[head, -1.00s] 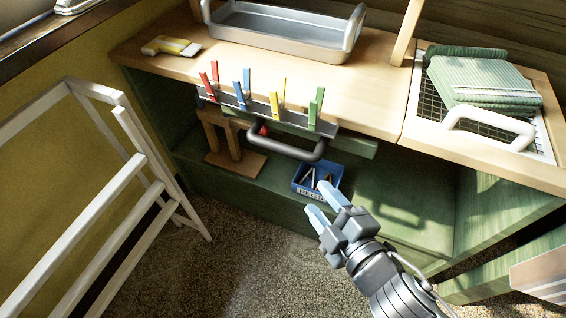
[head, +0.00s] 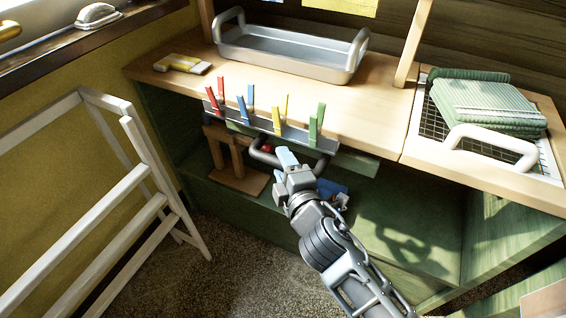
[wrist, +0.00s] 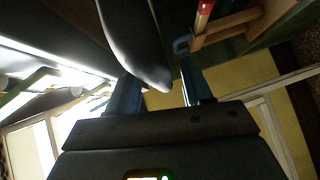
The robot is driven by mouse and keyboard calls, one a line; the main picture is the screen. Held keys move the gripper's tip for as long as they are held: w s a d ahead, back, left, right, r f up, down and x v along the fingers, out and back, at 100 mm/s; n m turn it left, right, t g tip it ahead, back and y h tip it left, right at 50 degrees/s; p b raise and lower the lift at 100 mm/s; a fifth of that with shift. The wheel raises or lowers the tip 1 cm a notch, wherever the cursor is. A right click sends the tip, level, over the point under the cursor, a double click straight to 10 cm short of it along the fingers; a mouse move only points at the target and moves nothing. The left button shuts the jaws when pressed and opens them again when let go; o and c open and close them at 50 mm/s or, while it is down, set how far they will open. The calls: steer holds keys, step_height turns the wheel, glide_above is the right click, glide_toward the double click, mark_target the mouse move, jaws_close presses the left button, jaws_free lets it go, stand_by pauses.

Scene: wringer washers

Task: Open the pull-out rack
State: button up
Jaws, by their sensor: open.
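The pull-out rack shows in the head view as a grey metal rail (head: 264,124) under the counter's front edge, with coloured clothes pegs clipped along it. Its dark curved handle (head: 262,152) hangs below the rail, partly hidden behind my gripper. My gripper (head: 287,158) is at the middle of the handle, with its fingers open. In the wrist view, a thick dark bar that looks like the handle (wrist: 135,40) reaches down between the two open fingers (wrist: 160,92). I cannot tell whether it touches either finger. The rack appears pushed in under the counter.
A white clothes-horse frame (head: 150,215) stands at left. Green folded cloths (head: 490,103) sit at right. A blue box (head: 330,188) on the lower shelf is mostly hidden by my gripper.

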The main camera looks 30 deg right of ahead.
steer(key=shift+w+d, duration=0.1)
steer(key=shift+w, duration=0.25)
steer(key=shift+c, duration=0.4)
jaws_close()
